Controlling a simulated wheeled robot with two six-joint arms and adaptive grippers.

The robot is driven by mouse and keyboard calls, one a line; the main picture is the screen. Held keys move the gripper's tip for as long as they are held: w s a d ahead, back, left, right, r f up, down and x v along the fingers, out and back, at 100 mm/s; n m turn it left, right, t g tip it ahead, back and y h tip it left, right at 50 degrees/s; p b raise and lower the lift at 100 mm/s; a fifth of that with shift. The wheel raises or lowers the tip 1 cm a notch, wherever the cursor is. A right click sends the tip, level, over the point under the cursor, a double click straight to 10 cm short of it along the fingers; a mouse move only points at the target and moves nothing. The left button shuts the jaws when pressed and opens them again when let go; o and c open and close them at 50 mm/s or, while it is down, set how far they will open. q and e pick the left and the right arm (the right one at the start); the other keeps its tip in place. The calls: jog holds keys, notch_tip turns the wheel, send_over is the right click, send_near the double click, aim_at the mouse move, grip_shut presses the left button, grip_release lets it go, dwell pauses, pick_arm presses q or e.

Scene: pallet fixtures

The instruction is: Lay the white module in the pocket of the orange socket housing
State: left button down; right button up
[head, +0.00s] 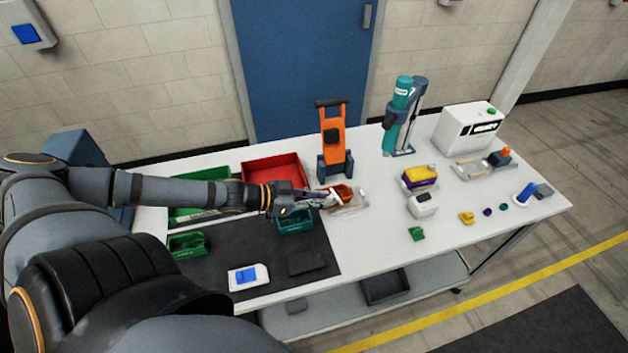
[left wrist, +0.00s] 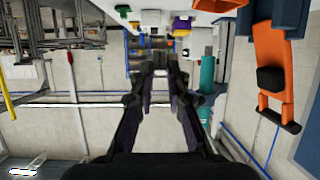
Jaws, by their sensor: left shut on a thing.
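The orange socket housing (head: 345,191) sits on a pale fixture plate (head: 352,207) near the middle of the table. My left gripper (head: 316,197) reaches in from the left, with its fingertips right beside the housing. It is shut on a small white piece, the white module (head: 334,199), seen only in part at the fingertips. The gripper hides much of it and part of the housing, so I cannot tell whether the module touches the pocket. In the left wrist view the dark fingers (left wrist: 160,75) converge, and what is between them is unclear. My right gripper is not in view.
A red bin (head: 275,168), green bins and a teal bin (head: 295,221) stand around my left forearm. An orange-framed stand (head: 333,142) rises behind the housing. A teal tool (head: 400,115) and a white box (head: 467,128) stand farther right. The table's front middle is clear.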

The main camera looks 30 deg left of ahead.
pick_arm(q)
jog(key=s+d+r+p, duration=0.2)
jog(key=s+d, duration=0.1)
jog(key=d, duration=0.1)
jog(key=shift+s+r, duration=0.25)
jog(key=shift+s, duration=0.05)
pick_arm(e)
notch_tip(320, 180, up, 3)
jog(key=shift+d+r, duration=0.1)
